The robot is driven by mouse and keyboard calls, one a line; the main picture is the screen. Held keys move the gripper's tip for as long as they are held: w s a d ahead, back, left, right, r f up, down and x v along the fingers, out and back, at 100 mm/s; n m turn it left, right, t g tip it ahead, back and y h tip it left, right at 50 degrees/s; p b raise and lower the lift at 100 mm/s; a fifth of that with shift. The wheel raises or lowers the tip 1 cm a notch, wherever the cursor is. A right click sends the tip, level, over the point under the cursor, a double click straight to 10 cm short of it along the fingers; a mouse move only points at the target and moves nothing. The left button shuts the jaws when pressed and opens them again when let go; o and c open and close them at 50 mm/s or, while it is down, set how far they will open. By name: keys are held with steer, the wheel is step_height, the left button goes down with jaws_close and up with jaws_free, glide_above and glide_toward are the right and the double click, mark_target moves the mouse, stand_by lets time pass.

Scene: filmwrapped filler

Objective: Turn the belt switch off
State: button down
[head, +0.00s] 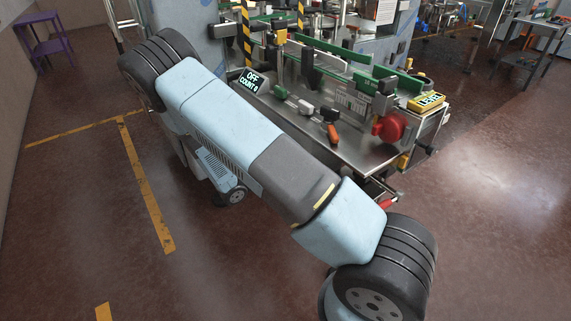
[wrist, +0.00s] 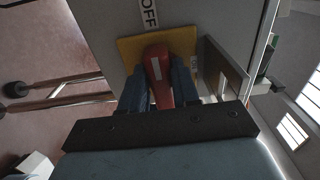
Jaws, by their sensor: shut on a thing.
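In the wrist view the belt switch is a red handle (wrist: 161,88) with a pale stripe, on a yellow plate (wrist: 128,48) on a grey panel. The dark blue fingers of my gripper (wrist: 158,76) are on either side of the handle and shut on it. An OFF label (wrist: 149,14) sits just above the plate, and the handle's upper end points roughly towards it. A smaller label, likely ON, is right of the handle. In the head view a display (head: 250,81) reads OFF and COUNT 0. My gripper and the switch do not show in the head view.
The machine table (head: 366,153) carries green-edged guides, an orange-handled tool (head: 332,132), a red round part (head: 390,127) and a yellow sign (head: 428,101). In the wrist view a flat-sided box (wrist: 226,68) stands close right of the handle. Open floor lies left and front.

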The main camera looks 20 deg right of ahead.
steer(key=shift+a+f, duration=0.15)
steer(key=c, duration=1.1)
jaws_free()
steer(key=shift+w, duration=0.1)
steer(key=shift+o, duration=0.9)
steer(key=v, duration=1.3)
steer(key=shift+a, duration=0.3)
